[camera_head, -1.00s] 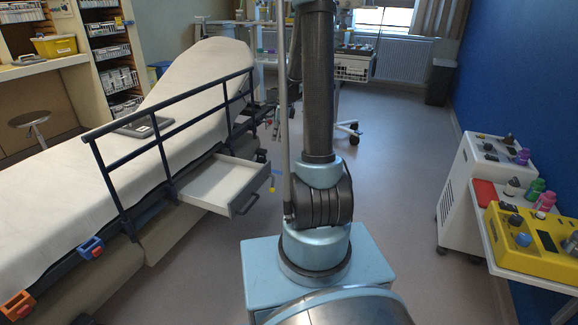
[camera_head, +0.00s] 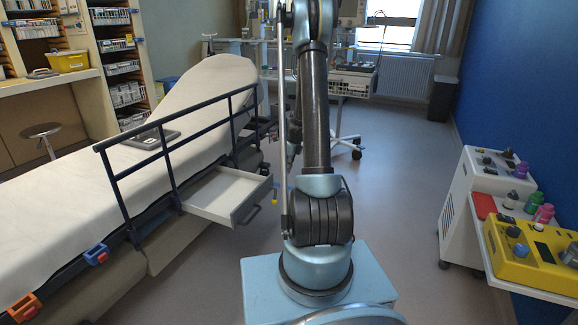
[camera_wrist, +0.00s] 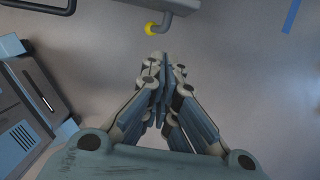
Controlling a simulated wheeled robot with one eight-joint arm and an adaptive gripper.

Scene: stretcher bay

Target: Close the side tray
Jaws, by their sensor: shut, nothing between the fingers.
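The side tray (camera_head: 218,194) is a shallow white drawer with a grey front and a dark handle (camera_head: 248,214). It is pulled out from the side of the stretcher (camera_head: 60,192), below the dark blue rail (camera_head: 172,142). My gripper (camera_wrist: 162,62) shows in the wrist view, with its fingers together and nothing between them. It is above the grey floor and apart from the tray.
A yellow-tipped grey part (camera_wrist: 152,29) lies just beyond my fingertips in the wrist view. A white cart (camera_head: 480,190) and a shelf with a yellow device (camera_head: 520,262) stand at the right.

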